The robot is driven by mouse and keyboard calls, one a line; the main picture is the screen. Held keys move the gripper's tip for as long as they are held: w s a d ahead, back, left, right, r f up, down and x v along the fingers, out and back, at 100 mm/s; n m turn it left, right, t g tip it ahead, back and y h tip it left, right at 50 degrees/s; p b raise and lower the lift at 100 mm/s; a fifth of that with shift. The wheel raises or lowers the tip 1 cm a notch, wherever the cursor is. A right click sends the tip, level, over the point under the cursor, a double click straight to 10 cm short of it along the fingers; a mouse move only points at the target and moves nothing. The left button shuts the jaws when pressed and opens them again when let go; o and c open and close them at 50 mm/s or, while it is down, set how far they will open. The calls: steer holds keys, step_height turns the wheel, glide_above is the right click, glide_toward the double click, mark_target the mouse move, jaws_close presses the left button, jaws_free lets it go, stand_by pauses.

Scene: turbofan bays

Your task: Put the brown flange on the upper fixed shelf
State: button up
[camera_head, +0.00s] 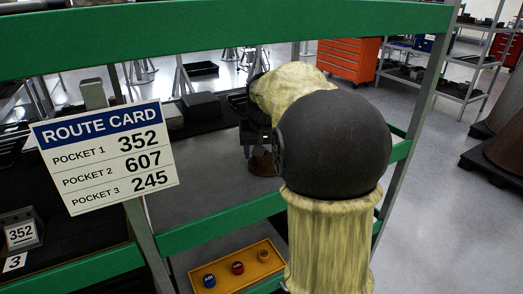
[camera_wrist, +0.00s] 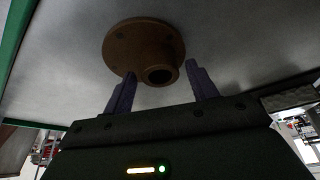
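The brown flange (camera_head: 262,164) rests on the grey surface (camera_head: 215,178) inside the green frame, just below my gripper (camera_head: 258,150) in the head view. In the wrist view the flange (camera_wrist: 136,42) shows its round disc with bolt holes and a short hub facing my gripper. My gripper (camera_wrist: 161,72) is open, with one dark finger on each side of the hub. A gap shows between the hub and the right finger; contact at the left finger cannot be told. My arm hides part of the surface. Which shelf is the upper fixed one cannot be told.
A route card (camera_head: 105,157) on the green rack lists 352, 607 and 245. A yellow button box (camera_head: 237,268) sits low in front. Green rails (camera_head: 230,24) cross above and below. An orange cabinet (camera_head: 345,60) stands behind.

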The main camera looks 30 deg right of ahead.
steer(key=shift+s+r, duration=0.15)
steer(key=shift+r, duration=0.4)
steer(key=v, duration=0.2)
steer(key=shift+r, duration=0.3)
steer(key=s+a, duration=0.1)
steer(key=s, duration=0.2)
steer(key=s+a+b, duration=0.1)
steer(key=s+a, duration=0.1)
steer(key=s, duration=0.2)
steer(key=s+a, duration=0.1)
steer(key=s, duration=0.3)
steer(key=shift+s+a+f+b, duration=0.2)
steer(key=shift+b, duration=0.15)
